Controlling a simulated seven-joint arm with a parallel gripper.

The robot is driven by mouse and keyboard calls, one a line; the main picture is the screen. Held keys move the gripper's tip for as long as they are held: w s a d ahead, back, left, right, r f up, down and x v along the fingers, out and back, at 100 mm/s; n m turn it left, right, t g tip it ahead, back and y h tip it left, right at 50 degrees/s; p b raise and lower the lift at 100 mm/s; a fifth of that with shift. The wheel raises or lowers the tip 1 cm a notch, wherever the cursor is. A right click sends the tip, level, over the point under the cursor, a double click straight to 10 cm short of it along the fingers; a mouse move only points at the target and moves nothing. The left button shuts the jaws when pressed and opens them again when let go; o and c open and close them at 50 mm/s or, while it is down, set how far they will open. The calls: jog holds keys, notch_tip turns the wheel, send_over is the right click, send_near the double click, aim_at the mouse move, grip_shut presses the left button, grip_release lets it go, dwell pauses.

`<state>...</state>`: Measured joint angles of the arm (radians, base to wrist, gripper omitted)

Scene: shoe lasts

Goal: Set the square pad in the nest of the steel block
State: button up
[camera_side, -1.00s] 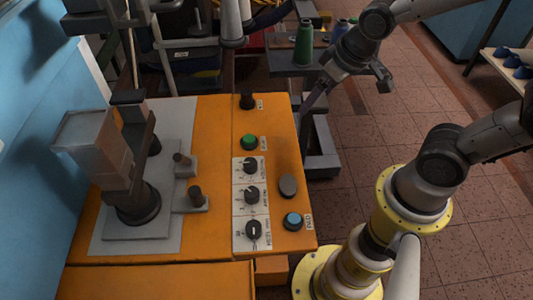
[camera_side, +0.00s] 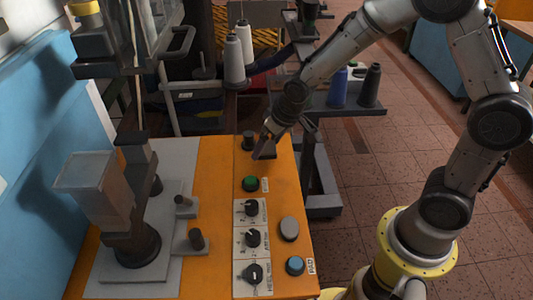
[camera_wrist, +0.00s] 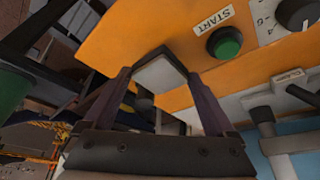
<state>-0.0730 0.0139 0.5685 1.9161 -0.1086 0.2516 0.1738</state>
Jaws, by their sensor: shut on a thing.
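My gripper (camera_wrist: 158,82) is shut on the square pad (camera_wrist: 162,74), which shows in the wrist view as a pale grey face with a dark edge between the two fingers. A pale block (camera_side: 86,182) stands on a dark column at the left. Small grey blocks with dark pegs (camera_side: 191,243) stand on the grey plate.
The orange panel (camera_side: 213,262) carries a green START button (camera_side: 250,184), several black dials (camera_side: 252,238), a grey button (camera_side: 289,229) and a blue button (camera_side: 295,265). Thread spools (camera_side: 369,86) stand on a shelf behind. Tiled floor lies right of the panel.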

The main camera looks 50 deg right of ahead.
aim_at(270, 149)
jog(key=shift+s+x, duration=0.2)
jog(key=shift+x, duration=0.7)
jog(key=shift+s+x, duration=0.2)
jog(key=shift+x, duration=0.65)
jog(key=shift+f, duration=0.3)
jog(key=shift+f, duration=0.15)
jog(key=o, duration=1.1)
jog(key=shift+o, duration=0.2)
